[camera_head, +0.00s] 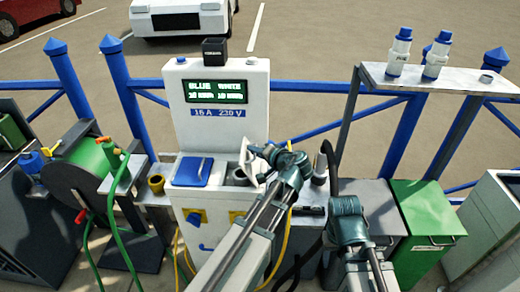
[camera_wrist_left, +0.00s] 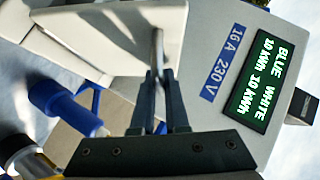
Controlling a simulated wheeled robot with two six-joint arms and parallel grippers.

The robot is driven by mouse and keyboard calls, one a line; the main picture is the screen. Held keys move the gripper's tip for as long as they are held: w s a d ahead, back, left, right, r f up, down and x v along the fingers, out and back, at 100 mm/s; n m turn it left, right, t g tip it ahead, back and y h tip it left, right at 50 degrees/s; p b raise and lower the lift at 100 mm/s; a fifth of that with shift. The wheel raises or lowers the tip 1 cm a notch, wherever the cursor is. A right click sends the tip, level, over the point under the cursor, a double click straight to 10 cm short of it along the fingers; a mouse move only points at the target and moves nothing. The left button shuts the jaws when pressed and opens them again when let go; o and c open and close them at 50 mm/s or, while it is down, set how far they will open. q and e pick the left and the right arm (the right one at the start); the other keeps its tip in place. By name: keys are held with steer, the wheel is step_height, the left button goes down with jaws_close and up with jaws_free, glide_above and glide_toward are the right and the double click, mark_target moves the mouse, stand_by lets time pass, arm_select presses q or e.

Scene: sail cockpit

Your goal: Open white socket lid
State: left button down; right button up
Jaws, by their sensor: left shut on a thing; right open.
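The white power pedestal (camera_head: 226,90) stands in the middle of the head view. Its white socket lid (camera_head: 246,158) is raised and tilted up, with a dark round socket (camera_head: 237,177) showing beside it. My left gripper (camera_head: 264,166) is shut on the lid from the right. In the left wrist view my left fingers (camera_wrist_left: 161,98) close around a thin grey handle on the white lid (camera_wrist_left: 105,32). The blue lid (camera_head: 193,171) lies flat to the left. My right gripper (camera_head: 346,207) is right of the pedestal, apart from it; its fingertips are hard to make out.
A green hose reel (camera_head: 85,175) and hose are at left. A shelf (camera_head: 440,79) with white-and-blue bottles stands at back right. A green bin (camera_head: 427,210) is at right. A yellow cable (camera_head: 287,225) hangs by the pedestal. A blue railing runs behind.

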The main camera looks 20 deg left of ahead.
arm_select(q)
steer(key=shift+s+a, duration=0.1)
steer(key=shift+a, duration=0.15)
stand_by(0.3)
steer(key=c, duration=0.9)
jaws_free()
